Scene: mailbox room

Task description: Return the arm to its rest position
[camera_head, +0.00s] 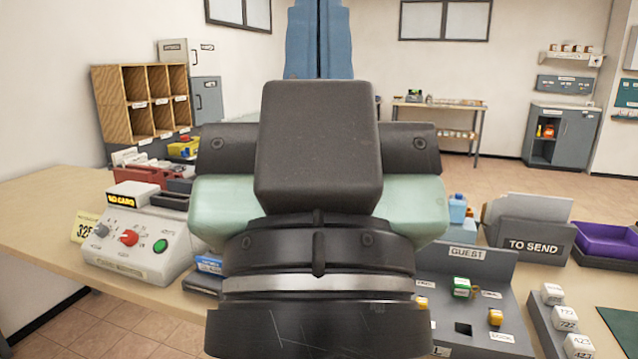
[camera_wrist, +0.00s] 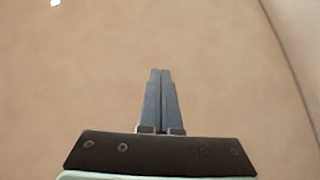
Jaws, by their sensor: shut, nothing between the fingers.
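My gripper (camera_wrist: 160,72) shows in the wrist view with its two blue-grey fingers together and nothing between them. A plain beige surface fills the view beyond the fingertips. In the head view my gripper's fingers (camera_head: 319,40) point upward at the top centre, partly cut off by the frame. My dark wrist and pale green arm parts fill the middle of that view and hide the central part of the table.
A control box (camera_head: 140,240) with knobs stands at left on the wooden table (camera_head: 35,215), near a wooden pigeonhole rack (camera_head: 140,100). At right are a grey GUEST panel (camera_head: 465,265), a TO SEND box (camera_head: 530,240) and a purple tray (camera_head: 605,240). Space above the table looks clear.

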